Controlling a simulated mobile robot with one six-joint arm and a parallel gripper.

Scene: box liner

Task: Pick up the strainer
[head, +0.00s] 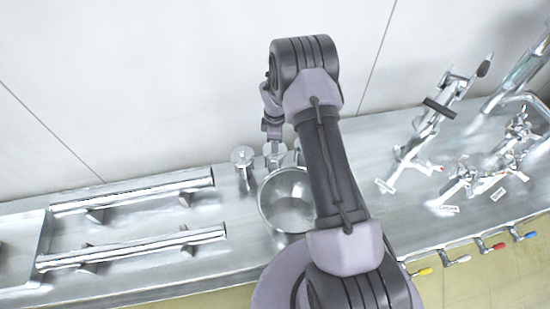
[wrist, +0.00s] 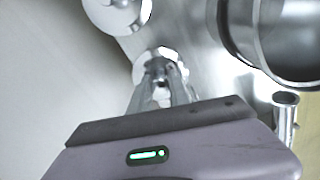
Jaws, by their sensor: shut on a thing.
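A small silver metal piece with a round flange, which looks like the strainer (head: 275,155), is beside the pot in the head view. It also shows between the fingertips in the wrist view (wrist: 172,56). My gripper (wrist: 160,88) is shut on its narrow upper part. In the head view my gripper (head: 272,132) points down at it from above, partly hidden by my arm. I cannot tell whether the strainer touches the counter.
A round metal pot (head: 284,201) stands close by in front, partly behind my arm. Two metal bars (head: 130,194) lie farther left on the steel counter (head: 240,258). Taps and fittings (head: 430,120) stand at right. A wall is behind.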

